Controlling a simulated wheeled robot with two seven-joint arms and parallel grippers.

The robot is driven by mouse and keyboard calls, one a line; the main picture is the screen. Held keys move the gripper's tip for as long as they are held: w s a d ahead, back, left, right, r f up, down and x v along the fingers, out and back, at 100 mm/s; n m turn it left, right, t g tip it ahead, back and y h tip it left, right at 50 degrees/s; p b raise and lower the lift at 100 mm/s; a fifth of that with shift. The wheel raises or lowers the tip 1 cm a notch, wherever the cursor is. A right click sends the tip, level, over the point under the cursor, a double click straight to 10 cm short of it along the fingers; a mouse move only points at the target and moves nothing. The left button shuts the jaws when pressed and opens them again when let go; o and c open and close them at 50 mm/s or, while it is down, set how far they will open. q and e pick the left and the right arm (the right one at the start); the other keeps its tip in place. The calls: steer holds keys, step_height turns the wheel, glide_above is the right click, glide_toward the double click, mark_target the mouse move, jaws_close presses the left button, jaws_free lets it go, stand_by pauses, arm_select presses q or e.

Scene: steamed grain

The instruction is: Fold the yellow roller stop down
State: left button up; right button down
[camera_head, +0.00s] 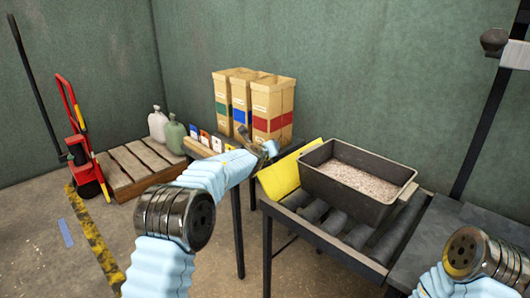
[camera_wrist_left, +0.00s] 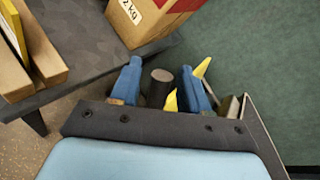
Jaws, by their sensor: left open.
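The yellow roller stop (camera_head: 280,178) is a flat plate standing tilted up at the left end of the roller table (camera_head: 317,231), beside the grey bin. My left gripper (camera_head: 257,141) is open, above and slightly left of the stop's upper edge in the head view. In the left wrist view, a dark round-ended cylinder (camera_wrist_left: 161,77) shows between my blue fingers, apparently without contact. Yellow bits (camera_wrist_left: 202,67) show by the right finger; I cannot tell whether they belong to the stop. My right arm enters at the lower right, its gripper out of view.
The grey bin (camera_head: 315,183) of grain stands on the rollers right of the stop. Tall cartons (camera_head: 273,105) stand on a table behind my left gripper. A wooden pallet (camera_head: 140,165), jugs (camera_head: 158,124) and a red hand truck (camera_head: 75,118) are at the left.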

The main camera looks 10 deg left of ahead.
arm_select(q)
steer(key=b+v, duration=0.3)
steer(key=v, duration=1)
steer(key=shift+s+b, duration=0.2)
steer(key=shift+b, duration=0.15)
arm_select(e)
steer(key=f, duration=0.1)
steer(key=d+f, duration=0.1)
steer(key=f, duration=0.2)
steer(key=shift+w+d, duration=0.2)
steer(key=shift+w, duration=0.05)
